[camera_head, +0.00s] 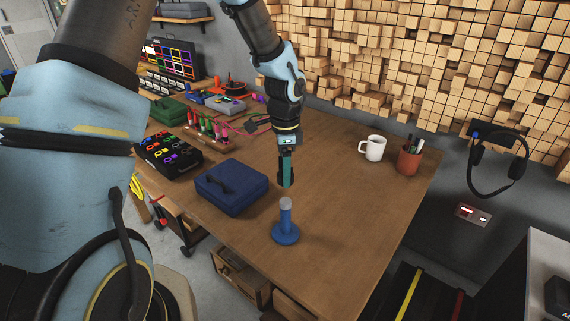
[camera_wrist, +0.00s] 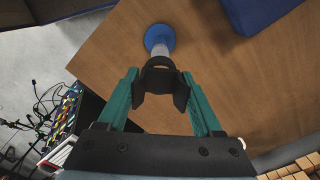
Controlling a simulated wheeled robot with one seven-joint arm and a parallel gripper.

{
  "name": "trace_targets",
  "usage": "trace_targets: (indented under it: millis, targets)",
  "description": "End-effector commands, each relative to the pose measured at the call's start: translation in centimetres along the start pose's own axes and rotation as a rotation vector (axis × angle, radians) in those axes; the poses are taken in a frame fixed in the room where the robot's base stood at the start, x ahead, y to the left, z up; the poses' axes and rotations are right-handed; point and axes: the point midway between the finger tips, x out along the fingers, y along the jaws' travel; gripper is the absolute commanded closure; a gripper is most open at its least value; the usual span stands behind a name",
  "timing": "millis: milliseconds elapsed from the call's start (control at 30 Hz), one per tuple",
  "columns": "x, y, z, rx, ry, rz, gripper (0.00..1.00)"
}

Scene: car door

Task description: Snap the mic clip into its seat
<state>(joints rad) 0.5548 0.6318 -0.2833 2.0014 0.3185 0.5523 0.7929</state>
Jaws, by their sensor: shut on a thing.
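My gripper (camera_head: 286,181) points down over the wooden table, its teal fingers shut on a small black mic clip. In the wrist view the clip (camera_wrist: 159,64) shows as a dark curved ring between the fingertips (camera_wrist: 160,88). In the head view the fingers mostly hide the clip. A blue stand (camera_head: 286,235) with a round base and upright post stands on the table; its grey top (camera_head: 286,203) appears to be the seat. The clip is above the stand and looks apart from it in the head view. In the wrist view the stand's blue base (camera_wrist: 160,34) lies just beyond the clip, which partly covers the grey post.
A blue case (camera_head: 232,187) lies left of the stand and also shows in the wrist view (camera_wrist: 246,14). A white mug (camera_head: 373,148) and a brown pen cup (camera_head: 408,160) stand at the back right. The table (camera_head: 350,205) is clear right of the stand.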

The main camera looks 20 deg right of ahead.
Motion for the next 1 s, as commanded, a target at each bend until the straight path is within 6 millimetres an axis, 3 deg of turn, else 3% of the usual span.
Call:
trace_targets:
  millis: [433, 1000]
  targets:
    - [-0.1, 0.0, 0.1, -0.002, -0.001, 0.0, 0.87]
    - [4.8, 0.0, 0.1, -0.002, -0.001, 0.001, 0.87]
